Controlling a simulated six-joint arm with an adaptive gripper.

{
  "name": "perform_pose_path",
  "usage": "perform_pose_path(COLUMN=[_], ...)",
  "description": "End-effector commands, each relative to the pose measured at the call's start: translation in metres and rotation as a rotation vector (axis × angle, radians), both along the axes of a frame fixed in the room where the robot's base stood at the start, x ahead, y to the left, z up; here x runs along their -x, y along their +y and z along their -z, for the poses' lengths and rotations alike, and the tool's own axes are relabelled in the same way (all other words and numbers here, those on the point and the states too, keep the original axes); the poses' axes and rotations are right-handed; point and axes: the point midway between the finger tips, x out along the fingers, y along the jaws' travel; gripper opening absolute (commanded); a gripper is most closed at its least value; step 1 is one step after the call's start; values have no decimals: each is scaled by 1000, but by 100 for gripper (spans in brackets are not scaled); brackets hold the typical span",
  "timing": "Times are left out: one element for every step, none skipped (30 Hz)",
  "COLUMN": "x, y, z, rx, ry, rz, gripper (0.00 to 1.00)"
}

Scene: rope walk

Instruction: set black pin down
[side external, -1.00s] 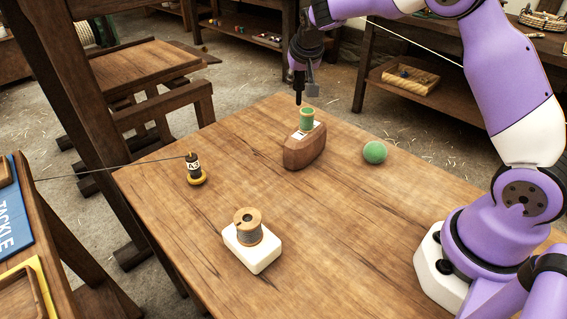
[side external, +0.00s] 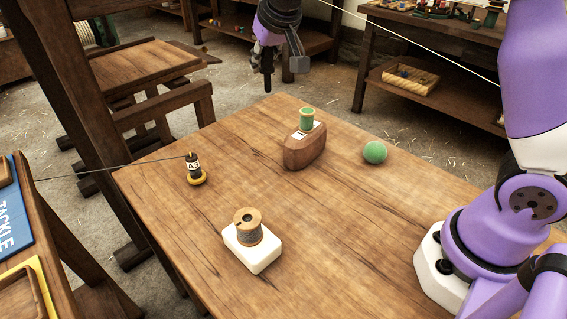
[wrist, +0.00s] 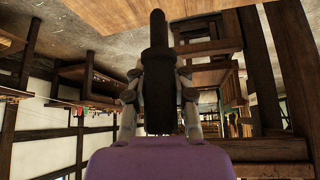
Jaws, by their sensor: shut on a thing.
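My gripper (side external: 280,62) is shut on the black pin (side external: 267,78), which points down in the side view. The pin is up in the air, near the table's far corner in the picture, and touches nothing below. In the wrist view the pin (wrist: 158,40) stands out between the two fingers of my gripper (wrist: 158,85), a dark shaft with a wider collar. The fingers hide part of its thicker end.
The table's front middle is bare.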

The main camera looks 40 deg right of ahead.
Motion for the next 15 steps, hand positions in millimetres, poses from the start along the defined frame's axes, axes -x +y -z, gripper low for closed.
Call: perform_pose_path(x=[4,7,11,16,21,29,37,46,60,71,83,101,115,129,148], y=[12,22,35,45,57,73,85,98,115,127,139,153,163,172,183], z=[1,2,3,4,6,7,8,9,10,11,11,12,12,12,11], rx=[0,0,-1,-1,-1,-1,-1,-1,-2,-2,-3,-3,-4,-4,-5], ry=[-2,-2,-2,-3,-3,-4,-4,-5,-7,-8,-8,-8,-10,-9,-10], rz=[-80,-143,-230,-301,-381,-492,-583,-679,-811,-911,-1012,-1147,-1249,-1350,-1480], gripper=[0,0,0,0,0,0,0,0,0,0,0,0,0,0,0])
